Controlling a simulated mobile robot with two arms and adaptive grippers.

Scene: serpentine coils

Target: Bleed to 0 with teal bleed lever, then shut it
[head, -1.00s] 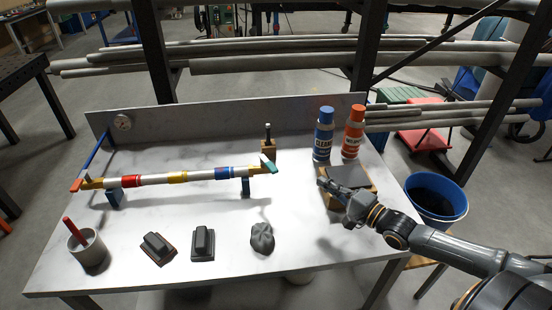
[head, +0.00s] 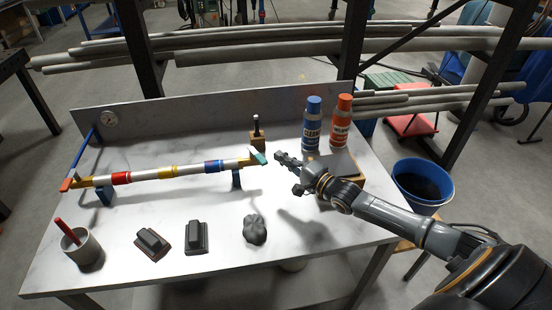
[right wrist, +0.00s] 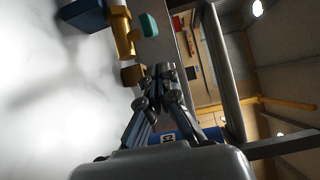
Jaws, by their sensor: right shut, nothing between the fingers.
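The teal bleed lever (head: 259,157) is at the right end of a striped pipe (head: 165,171), on a brass fitting. It also shows in the right wrist view (right wrist: 149,25). The pipe rests on blue supports above the table. A red-orange lever (head: 66,185) is at the pipe's left end. My right gripper (head: 281,158) is shut and empty, a little right of the teal lever and apart from it. My left gripper is not in view.
A blue bottle (head: 312,125) and an orange bottle (head: 341,124) stand behind my right arm. A wooden block with a dark upright tool (head: 257,140) is behind the lever. Dark brushes (head: 196,238), a crumpled grey rag (head: 255,230) and a cup (head: 82,250) lie along the front.

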